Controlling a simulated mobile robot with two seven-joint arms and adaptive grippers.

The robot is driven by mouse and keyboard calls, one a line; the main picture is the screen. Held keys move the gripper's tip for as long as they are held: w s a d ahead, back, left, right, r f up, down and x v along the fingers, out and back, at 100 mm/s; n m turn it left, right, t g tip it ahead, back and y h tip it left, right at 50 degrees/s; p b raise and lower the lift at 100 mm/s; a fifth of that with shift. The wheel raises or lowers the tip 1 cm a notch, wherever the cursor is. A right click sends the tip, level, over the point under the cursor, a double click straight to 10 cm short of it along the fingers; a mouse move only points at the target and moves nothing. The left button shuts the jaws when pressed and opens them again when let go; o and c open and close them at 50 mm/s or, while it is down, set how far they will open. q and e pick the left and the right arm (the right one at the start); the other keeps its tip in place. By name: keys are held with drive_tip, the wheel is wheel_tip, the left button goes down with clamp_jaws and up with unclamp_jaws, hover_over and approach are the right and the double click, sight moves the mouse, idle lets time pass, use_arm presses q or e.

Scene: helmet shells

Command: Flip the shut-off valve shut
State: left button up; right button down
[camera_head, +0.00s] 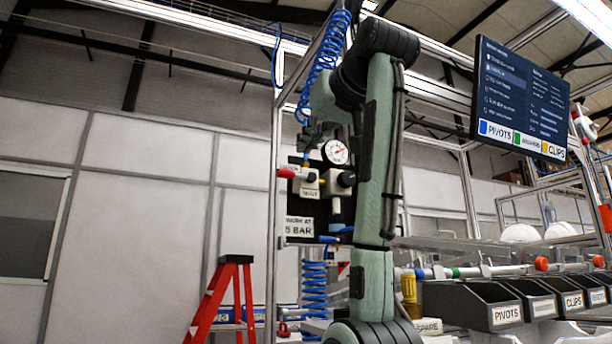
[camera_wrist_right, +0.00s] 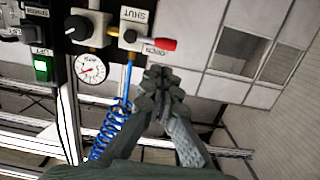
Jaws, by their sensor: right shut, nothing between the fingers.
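The shut-off valve is a pale block (camera_head: 308,182) with a red-tipped lever (camera_head: 286,173) pointing left, level, on the dark panel. In the right wrist view, turned over, the valve (camera_wrist_right: 130,38) has its red lever tip (camera_wrist_right: 165,44) pointing right. The SHUT label (camera_wrist_right: 134,14) is above the valve there; another label, apparently OPEN, lies along the lever. My right gripper (camera_head: 312,133) is above the valve in the head view, partly hidden by my arm. In the wrist view its shut, empty fingers (camera_wrist_right: 163,73) show just below the lever, apparently apart from it. My left gripper is out of view.
A pressure gauge (camera_head: 336,152) and a black knob (camera_head: 346,180) sit beside the valve. Coiled blue hose (camera_head: 325,60) hangs by the frame post. A red stepladder (camera_head: 228,295) stands below left. Labelled bins (camera_head: 490,306) and a screen (camera_head: 520,98) are at right.

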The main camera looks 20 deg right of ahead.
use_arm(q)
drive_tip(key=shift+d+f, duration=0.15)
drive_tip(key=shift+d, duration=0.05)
use_arm(e)
drive_tip(key=shift+t, duration=0.3)
drive_tip(key=s+r, duration=0.3)
drive_tip(key=r, duration=0.1)
drive_tip(key=shift+s+a, duration=0.15)
drive_tip(key=shift+s, duration=0.2)
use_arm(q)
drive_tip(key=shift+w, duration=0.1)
use_arm(e)
drive_tip(key=shift+w, duration=0.1)
drive_tip(key=p, duration=0.3)
hover_over(294, 175)
drive_tip(key=s+a, duration=0.1)
drive_tip(key=s, duration=0.2)
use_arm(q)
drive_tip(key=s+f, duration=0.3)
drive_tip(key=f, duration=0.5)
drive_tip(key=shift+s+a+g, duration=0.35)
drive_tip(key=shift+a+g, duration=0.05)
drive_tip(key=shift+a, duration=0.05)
use_arm(e)
drive_tip(key=shift+w+a+f, duration=0.1)
drive_tip(key=shift+w+f, duration=0.15)
drive_tip(key=shift+f, duration=0.85)
drive_tip(key=shift+w+a+f, duration=0.1)
drive_tip(key=shift+w+f, duration=0.1)
drive_tip(key=shift+f, duration=0.9)
